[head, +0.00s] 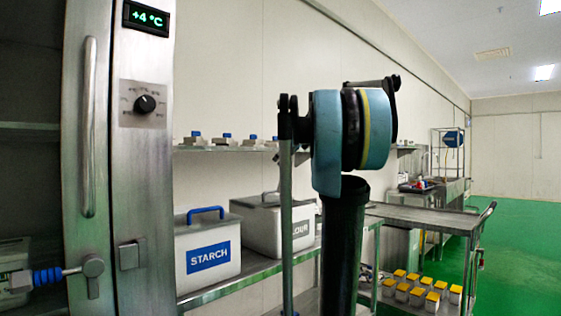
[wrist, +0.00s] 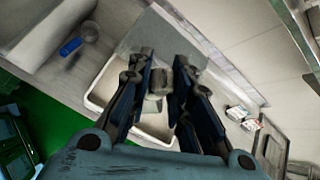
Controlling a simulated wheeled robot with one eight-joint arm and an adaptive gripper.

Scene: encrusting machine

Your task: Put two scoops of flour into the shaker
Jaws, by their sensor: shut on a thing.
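In the head view the flour bin (head: 270,235) stands on the shelf, its label partly hidden by my arm. A metal handle shows above it. In the wrist view my gripper (wrist: 160,85) is shut on a small grey metal piece, seemingly the handle of the flat grey lid (wrist: 160,32). Below it is a white open bin (wrist: 100,95); its contents are mostly hidden by my fingers. A scoop (wrist: 71,47) with a blue handle lies on the surface to the left. I cannot make out the shaker for certain.
A starch bin (head: 208,255) with a blue handle stands left of the flour bin. A steel cabinet (head: 125,200) is close at the left. A trolley (head: 425,215) with several yellow-topped containers stands at the right. Green floor is free beyond it.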

